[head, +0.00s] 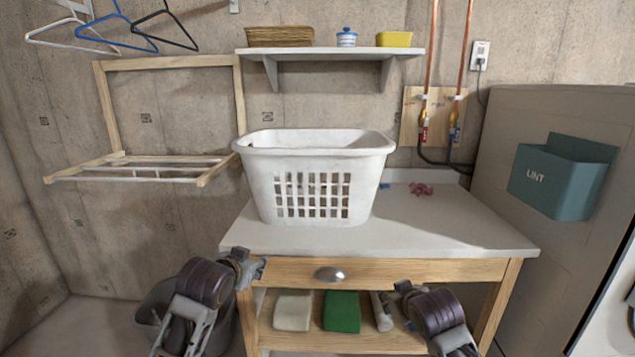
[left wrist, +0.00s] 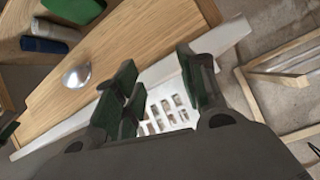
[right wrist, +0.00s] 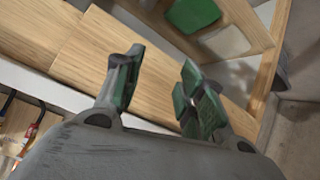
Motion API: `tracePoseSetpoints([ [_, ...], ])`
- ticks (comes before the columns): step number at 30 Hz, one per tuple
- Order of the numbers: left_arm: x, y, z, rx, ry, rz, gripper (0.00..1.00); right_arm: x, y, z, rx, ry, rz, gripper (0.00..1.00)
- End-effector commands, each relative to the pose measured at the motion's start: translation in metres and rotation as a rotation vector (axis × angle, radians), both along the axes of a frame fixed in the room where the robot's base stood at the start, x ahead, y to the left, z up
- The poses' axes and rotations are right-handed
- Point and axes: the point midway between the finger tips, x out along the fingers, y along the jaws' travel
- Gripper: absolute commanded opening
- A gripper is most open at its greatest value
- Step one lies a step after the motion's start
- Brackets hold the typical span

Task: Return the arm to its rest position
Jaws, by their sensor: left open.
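My left arm (head: 205,280) comes up from the bottom in the head view, and its gripper (head: 250,266) is near the left front corner of the table. In the left wrist view the left gripper (left wrist: 165,88) has its green-padded fingers spread, with nothing between them. My right arm (head: 436,312) is low in front of the table, and its gripper (head: 404,290) is partly hidden by its own wrist. In the right wrist view the right gripper (right wrist: 158,88) has its fingers apart and empty, with the wooden drawer front beyond.
A white laundry basket (head: 315,165) stands on the white tabletop (head: 440,225). The drawer front (head: 400,274) and lower shelf with a green folded cloth (head: 342,312) are close to both grippers. A grey bin (head: 160,300) is at lower left. A lint box (head: 563,178) is at right.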

Motion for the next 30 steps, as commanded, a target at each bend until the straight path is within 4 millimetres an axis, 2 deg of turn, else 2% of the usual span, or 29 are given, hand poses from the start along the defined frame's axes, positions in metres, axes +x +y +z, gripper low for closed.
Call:
tracePoseSetpoints([
  [1, -0.005, 0.002, -0.017, -0.007, 0.030, 0.005, 0.41, -0.006, 0.001, -0.013, 0.007, 0.024, -0.002, 0.39],
  [3, -0.011, 0.004, -0.037, -0.013, 0.065, 0.012, 0.41, -0.014, 0.001, -0.029, 0.015, 0.054, -0.006, 0.39],
  [8, -0.028, 0.010, -0.083, -0.027, 0.145, 0.027, 0.41, -0.034, 0.002, -0.065, 0.032, 0.120, -0.013, 0.39],
  [17, -0.071, 0.015, -0.165, -0.049, 0.297, 0.048, 0.41, -0.078, 0.006, -0.128, 0.060, 0.246, -0.026, 0.39],
  [23, -0.108, 0.015, -0.217, -0.059, 0.401, 0.057, 0.41, -0.112, 0.010, -0.167, 0.078, 0.331, -0.032, 0.39],
  [30, -0.160, 0.011, -0.274, -0.069, 0.524, 0.061, 0.41, -0.158, 0.016, -0.210, 0.093, 0.433, -0.037, 0.39],
])
